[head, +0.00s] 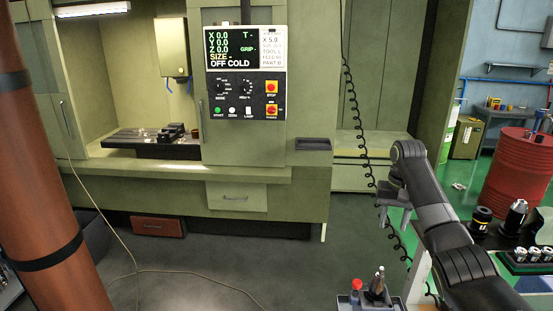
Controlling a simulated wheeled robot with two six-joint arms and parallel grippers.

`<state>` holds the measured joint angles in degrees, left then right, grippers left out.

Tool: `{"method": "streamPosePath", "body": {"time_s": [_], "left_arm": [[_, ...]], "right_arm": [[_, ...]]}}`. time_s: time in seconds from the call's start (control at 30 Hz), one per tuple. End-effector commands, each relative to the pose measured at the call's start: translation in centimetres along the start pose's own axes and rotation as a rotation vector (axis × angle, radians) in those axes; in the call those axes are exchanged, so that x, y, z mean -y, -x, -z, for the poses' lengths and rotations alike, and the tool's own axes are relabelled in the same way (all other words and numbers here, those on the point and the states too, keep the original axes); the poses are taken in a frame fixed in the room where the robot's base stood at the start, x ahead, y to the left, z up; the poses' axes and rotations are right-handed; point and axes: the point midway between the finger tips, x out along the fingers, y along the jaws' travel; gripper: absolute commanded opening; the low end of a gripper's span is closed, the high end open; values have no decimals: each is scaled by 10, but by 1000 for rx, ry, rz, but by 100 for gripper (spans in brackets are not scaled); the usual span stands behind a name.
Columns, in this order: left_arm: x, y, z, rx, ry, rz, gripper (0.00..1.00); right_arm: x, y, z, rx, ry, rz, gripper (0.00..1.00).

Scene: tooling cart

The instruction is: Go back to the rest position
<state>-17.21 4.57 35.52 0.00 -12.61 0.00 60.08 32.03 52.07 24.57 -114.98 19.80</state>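My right arm comes in from the lower right and bends over at its top. My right gripper (394,216) hangs from it, pointing down. Its two fingers look apart with nothing between them, so it appears open and empty. It is in front of the machine's right part, above the floor and clear of the cart's tools. My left gripper is not in view.
A green machine (400,70) with a control panel (246,75) stands ahead. A coiled black cable (358,110) hangs beside my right gripper. Tool holders (515,218) stand on a dark surface at right. A red drum (515,170) is behind. A banded brown column (50,170) fills the left.

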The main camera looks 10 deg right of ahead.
Motion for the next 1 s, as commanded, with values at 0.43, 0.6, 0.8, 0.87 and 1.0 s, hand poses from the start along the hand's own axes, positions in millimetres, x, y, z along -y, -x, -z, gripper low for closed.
{"method": "streamPosePath", "body": {"time_s": [0.43,0.6,0.8,0.87,1.0], "left_arm": [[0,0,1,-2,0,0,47],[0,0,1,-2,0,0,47],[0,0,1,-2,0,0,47],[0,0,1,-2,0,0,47],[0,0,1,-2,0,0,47]], "right_arm": [[-8,-162,-89,-85,211,-84,39],[-16,-211,-148,-124,291,-86,39],[-29,-245,-225,-174,358,-73,39],[-33,-251,-249,-190,373,-66,39],[-46,-254,-305,-229,394,-57,39]]}}
